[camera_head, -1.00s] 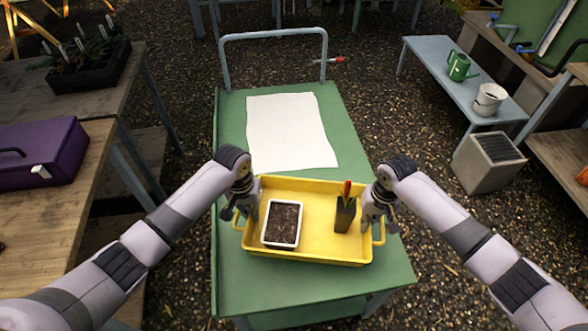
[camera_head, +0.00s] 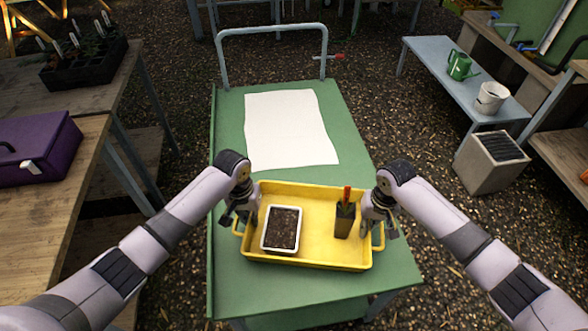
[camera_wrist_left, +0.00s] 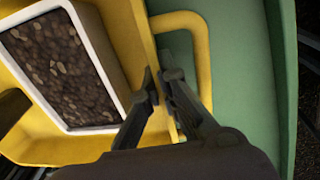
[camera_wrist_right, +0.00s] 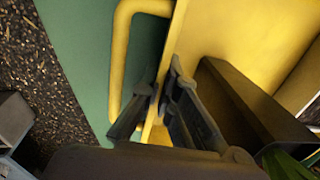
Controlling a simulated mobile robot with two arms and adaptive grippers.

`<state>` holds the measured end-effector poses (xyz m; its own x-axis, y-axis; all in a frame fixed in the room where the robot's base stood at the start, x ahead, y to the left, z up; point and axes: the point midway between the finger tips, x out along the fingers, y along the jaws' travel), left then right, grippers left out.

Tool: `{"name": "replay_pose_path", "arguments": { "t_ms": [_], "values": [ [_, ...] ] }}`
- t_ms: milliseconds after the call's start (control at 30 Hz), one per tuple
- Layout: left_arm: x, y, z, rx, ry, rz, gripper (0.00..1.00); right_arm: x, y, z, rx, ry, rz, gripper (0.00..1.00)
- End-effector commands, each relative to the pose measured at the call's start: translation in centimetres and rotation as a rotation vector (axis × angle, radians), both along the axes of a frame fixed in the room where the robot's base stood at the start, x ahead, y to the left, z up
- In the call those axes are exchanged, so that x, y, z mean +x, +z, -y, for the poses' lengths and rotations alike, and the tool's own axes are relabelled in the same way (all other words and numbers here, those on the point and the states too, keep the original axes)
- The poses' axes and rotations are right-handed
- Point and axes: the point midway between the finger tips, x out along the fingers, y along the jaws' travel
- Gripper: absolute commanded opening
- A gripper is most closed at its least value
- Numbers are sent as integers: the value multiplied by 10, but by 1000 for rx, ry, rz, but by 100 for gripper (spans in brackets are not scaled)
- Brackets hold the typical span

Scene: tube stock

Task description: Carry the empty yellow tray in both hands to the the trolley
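The yellow tray (camera_head: 320,250) is over the near end of the green trolley (camera_head: 235,278); I cannot tell whether it touches the top. It is not empty: a white-rimmed pot of dark soil (camera_head: 282,229) stands at its left and a dark square pot with a red-topped item (camera_head: 344,220) at its right. My left gripper (camera_head: 248,213) is at the left end, with its fingers on both sides of the tray wall beside the handle (camera_wrist_left: 160,82). My right gripper (camera_head: 373,211) grips the right end wall likewise (camera_wrist_right: 161,92). The tray looks level.
A white sheet (camera_head: 290,130) lies on the trolley's clear far part, before its push bar (camera_head: 270,30). A wooden bench with a purple box (camera_head: 40,150) is at left. A blue bench (camera_head: 440,78) and grey planter (camera_head: 490,163) are at right, beyond gravel.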

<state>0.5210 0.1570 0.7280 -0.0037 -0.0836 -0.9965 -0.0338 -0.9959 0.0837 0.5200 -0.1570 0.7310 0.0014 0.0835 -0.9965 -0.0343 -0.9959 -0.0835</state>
Motion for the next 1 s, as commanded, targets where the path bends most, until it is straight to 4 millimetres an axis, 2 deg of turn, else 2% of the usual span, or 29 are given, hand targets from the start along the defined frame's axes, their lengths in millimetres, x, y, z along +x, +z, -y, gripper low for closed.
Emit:
{"name": "replay_pose_path", "arguments": {
  "t_ms": [67, 400, 700, 867, 1000],
  "values": [
    [1, -8, -3, 5, 2, 1, 0, 1, -8, 2, -5, -3, 1, 0],
    [0, -5, -1, 3, 1, -1, 24, 0, -5, 1, -2, -1, 0, 24],
    [0, -3, -1, 2, 1, 0, 25, 0, -5, 1, -2, -1, 0, 25],
    [1, 12, -2, 1, 1, 3, 25, 0, -5, 1, -2, -1, 0, 25],
    [2, 41, -4, -1, -1, 5, 25, 0, -5, 1, -1, -1, 0, 25]
  ]
}}
